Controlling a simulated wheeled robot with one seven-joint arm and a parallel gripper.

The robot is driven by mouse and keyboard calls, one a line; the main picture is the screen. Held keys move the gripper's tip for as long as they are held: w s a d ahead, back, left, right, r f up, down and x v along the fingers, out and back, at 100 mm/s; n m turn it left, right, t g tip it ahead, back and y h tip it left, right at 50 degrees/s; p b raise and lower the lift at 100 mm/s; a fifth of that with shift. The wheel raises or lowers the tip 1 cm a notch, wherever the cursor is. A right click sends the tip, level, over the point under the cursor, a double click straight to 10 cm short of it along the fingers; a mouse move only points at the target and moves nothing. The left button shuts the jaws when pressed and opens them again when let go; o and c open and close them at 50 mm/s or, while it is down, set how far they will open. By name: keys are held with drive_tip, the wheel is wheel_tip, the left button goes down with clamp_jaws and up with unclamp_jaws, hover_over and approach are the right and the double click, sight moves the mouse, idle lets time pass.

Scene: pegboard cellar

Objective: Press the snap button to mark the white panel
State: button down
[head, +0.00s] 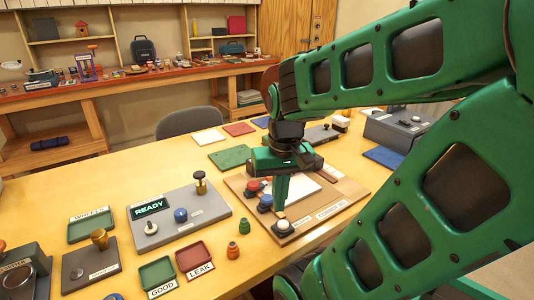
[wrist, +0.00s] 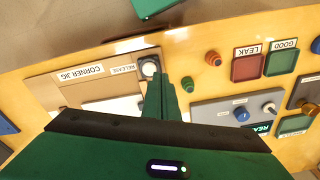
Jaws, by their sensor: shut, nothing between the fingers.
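The white panel (head: 306,190) lies on the tan corner jig board (head: 345,191), partly hidden by my gripper; in the wrist view only a strip of it (wrist: 100,104) shows. A red knob (head: 252,186) and a blue knob (head: 265,204) stand on the board's left side. A white round button (head: 284,226) sits at the front corner; in the wrist view (wrist: 149,68) a RELEASE label is beside it. I read no "snap" label. My gripper (head: 281,212) is shut and empty, pointing down, its tips close to the white button. I cannot tell whether they touch.
A grey console (head: 215,215) with a READY display stands left of the board. Small green (head: 157,272) and red (head: 195,260) trays and two little pegs (head: 232,250) are in front. A grey box (head: 398,128) stands behind right.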

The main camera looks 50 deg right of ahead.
drive_tip(key=w+d+r+m+t, duration=0.2)
drive_tip(key=w+d+r+t, duration=0.2)
drive_tip(key=w+d, duration=0.7)
drive_tip(key=w+d+r+m+t+h, duration=0.1)
drive_tip(key=w+d+r+m+t, duration=0.1)
drive_tip(key=w+d, duration=1)
drive_tip(key=r+t, duration=0.1)
drive_tip(key=t, duration=0.1)
drive_tip(key=shift+r+t, duration=0.3)
drive_tip(key=shift+r, duration=0.1)
drive_tip(key=shift+f, duration=4.4)
drive_tip(key=shift+f, duration=0.15)
drive_tip(key=shift+f, duration=0.25)
